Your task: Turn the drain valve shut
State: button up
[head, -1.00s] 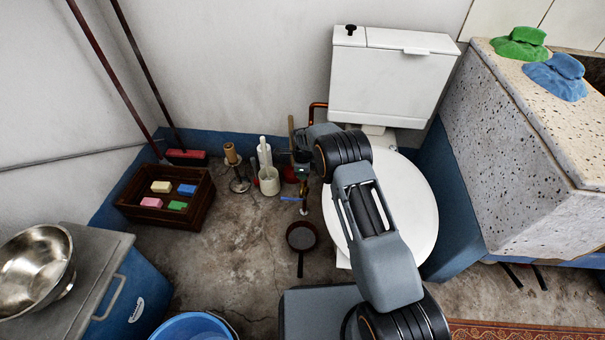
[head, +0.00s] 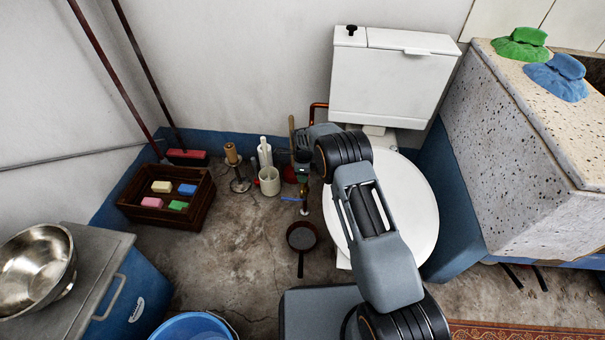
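A small blue lever (head: 291,199) sticks out to the left from a short upright pipe with a pale lower end (head: 304,208), left of the toilet. This looks like the drain valve; its body is small and partly covered by my arm. My gripper (head: 302,171) is at the end of my arm, just above the lever, pointing down by the pipe. Its fingers are too small and dark to make out, so I cannot tell whether it is open or whether it touches the valve.
The white toilet (head: 415,215) stands right of the valve. A white brush holder (head: 269,182), a candlestick (head: 238,178) and a small dark pan (head: 301,237) are close by. A wooden crate (head: 180,218) holds sponges.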

notch_tip(320, 180, up, 14)
jog(key=p, duration=0.4)
jog(key=shift+f, duration=0.1)
dwell(0.6)
jog(key=s+d+r+n+t+p, duration=0.1)
jog(key=s+d+r+n+p, duration=0.3)
jog(key=r, duration=0.6)
jog(key=s+r+n+p, duration=0.1)
jog(key=s+r+p, duration=0.2)
jog(key=r+p, duration=0.5)
jog(key=s+d+r+n+t+p, duration=0.1)
jog(key=s+d+r+n+p, duration=0.15)
jog(key=r, duration=0.95)
jog(key=s+d+r+n+p, duration=0.2)
jog(key=s+r+n+p, duration=0.4)
jog(key=s+r, duration=0.3)
jog(key=s+d+r+n+t+p, duration=0.1)
jog(key=s+d+r+n+p, duration=0.2)
jog(key=s+r+n+p, duration=0.3)
jog(key=s+r+p, duration=0.3)
jog(key=s+r, duration=0.1)
jog(key=s, duration=0.3)
jog(key=shift+d+r+n+t, duration=0.2)
jog(key=shift+n+t, duration=0.1)
jog(key=shift+n, duration=0.05)
